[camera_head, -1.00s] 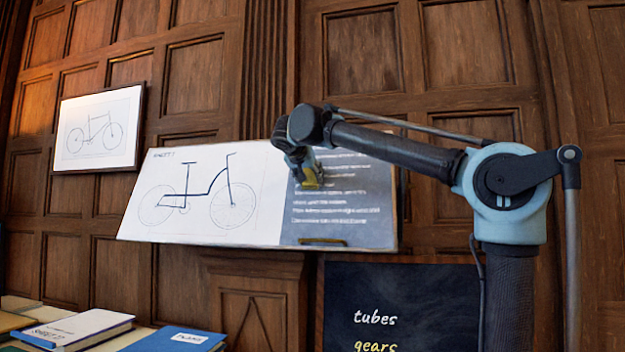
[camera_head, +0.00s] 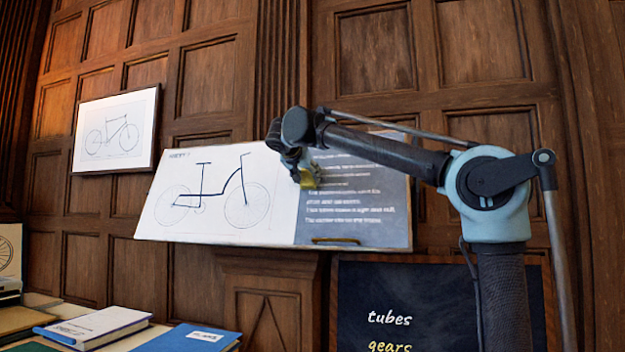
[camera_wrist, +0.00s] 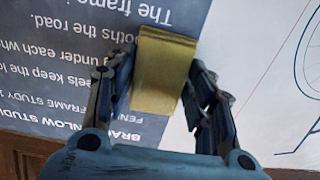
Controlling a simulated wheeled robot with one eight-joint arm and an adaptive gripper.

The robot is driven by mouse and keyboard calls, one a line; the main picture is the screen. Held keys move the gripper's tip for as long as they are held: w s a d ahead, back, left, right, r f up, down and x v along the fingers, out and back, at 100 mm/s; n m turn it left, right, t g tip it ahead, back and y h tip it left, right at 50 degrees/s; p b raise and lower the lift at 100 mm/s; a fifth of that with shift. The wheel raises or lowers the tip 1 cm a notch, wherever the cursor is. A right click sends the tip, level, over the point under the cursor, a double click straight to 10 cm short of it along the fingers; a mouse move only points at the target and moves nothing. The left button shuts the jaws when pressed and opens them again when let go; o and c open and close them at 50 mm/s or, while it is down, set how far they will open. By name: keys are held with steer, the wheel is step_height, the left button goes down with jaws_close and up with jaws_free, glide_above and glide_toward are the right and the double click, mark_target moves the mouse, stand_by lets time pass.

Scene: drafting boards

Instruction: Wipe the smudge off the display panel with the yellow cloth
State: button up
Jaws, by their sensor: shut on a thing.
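The display panel (camera_head: 215,215) is a wide board on the wall, white with a bicycle drawing at left and dark grey with white text at right. My gripper (camera_head: 308,182) is at the upper left of the grey part, near the border with the white. It is shut on the folded yellow cloth (camera_wrist: 163,72), which also shows in the head view (camera_head: 313,173). In the wrist view the cloth lies over the border of grey and white; whether it touches the surface I cannot tell. No smudge shows clearly; my arm and the cloth hide part of the panel.
A framed bicycle drawing (camera_head: 115,132) hangs at left. A dark board with chalk words (camera_head: 440,300) is below the panel. A white book (camera_head: 95,326) and a blue book (camera_head: 190,338) lie at lower left. A small ledge or handle (camera_head: 336,241) is at the panel's lower edge.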

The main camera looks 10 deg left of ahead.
steer(key=shift+a, duration=0.3)
steer(key=shift+s, duration=0.25)
steer(key=shift+v, duration=2.65)
steer(key=shift+s+r, duration=0.1)
steer(key=shift+r, duration=0.05)
steer(key=v, duration=0.2)
steer(key=shift+s+r, duration=0.1)
steer(key=shift+s, duration=0.25)
steer(key=shift+w, duration=0.1)
